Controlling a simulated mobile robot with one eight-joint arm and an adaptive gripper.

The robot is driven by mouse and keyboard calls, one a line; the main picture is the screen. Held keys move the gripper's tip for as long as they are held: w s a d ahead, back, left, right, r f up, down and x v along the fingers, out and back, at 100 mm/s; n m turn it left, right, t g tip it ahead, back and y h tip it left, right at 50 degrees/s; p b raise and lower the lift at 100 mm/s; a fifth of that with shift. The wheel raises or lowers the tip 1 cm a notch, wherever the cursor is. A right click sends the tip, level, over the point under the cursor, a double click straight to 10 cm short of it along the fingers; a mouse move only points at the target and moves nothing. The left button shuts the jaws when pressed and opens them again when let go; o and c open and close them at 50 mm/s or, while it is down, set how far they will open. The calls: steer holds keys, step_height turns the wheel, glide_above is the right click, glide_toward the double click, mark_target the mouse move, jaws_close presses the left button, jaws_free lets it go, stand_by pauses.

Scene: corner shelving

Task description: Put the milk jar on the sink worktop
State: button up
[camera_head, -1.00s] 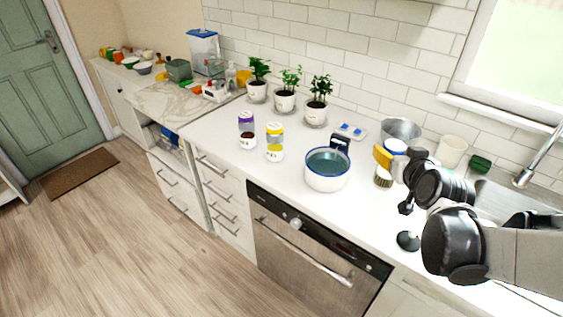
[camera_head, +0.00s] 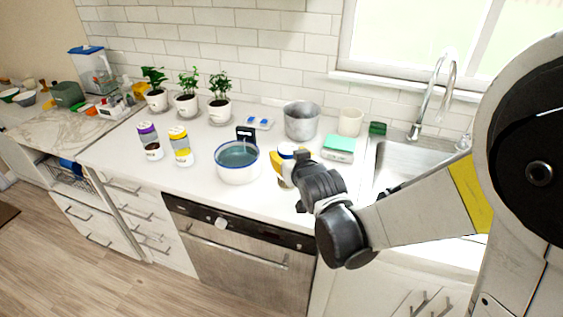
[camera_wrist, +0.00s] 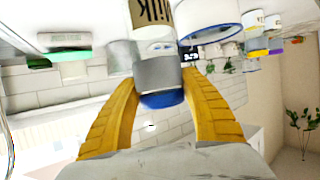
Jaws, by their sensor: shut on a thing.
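My gripper (camera_wrist: 162,76), with yellow fingers, is shut on the milk jar (camera_wrist: 155,14) in the wrist view. The jar shows a "Milk" label, a grey band and a blue end between the fingers; the wrist picture looks upside down. In the head view the jar (camera_head: 288,149) shows as a small white and blue top, mostly hidden by my gripper (camera_head: 277,160). It is over the white worktop, right of the blue-rimmed pot. I cannot tell if it touches the surface. The sink (camera_head: 412,157) lies to the right, partly behind my arm.
The pot (camera_head: 238,174) stands close left of the jar. A grey metal bucket (camera_head: 300,122), a cream cup (camera_head: 350,122) and a teal-topped box (camera_head: 339,147) stand behind. Two lidded jars (camera_head: 151,144) (camera_head: 181,148) and potted plants (camera_head: 220,112) are farther left. The worktop's front left (camera_head: 195,187) is clear.

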steer(key=shift+w+a+f, duration=0.25)
steer(key=shift+a+f, duration=0.2)
steer(key=shift+a, duration=0.1)
steer(key=shift+f+b, duration=1)
steer(key=shift+f, duration=0.85)
steer(key=shift+f, duration=0.1)
steer(key=shift+f, duration=0.15)
steer(key=o, duration=1.4)
steer(key=shift+c, duration=0.2)
steer(key=shift+r, duration=0.2)
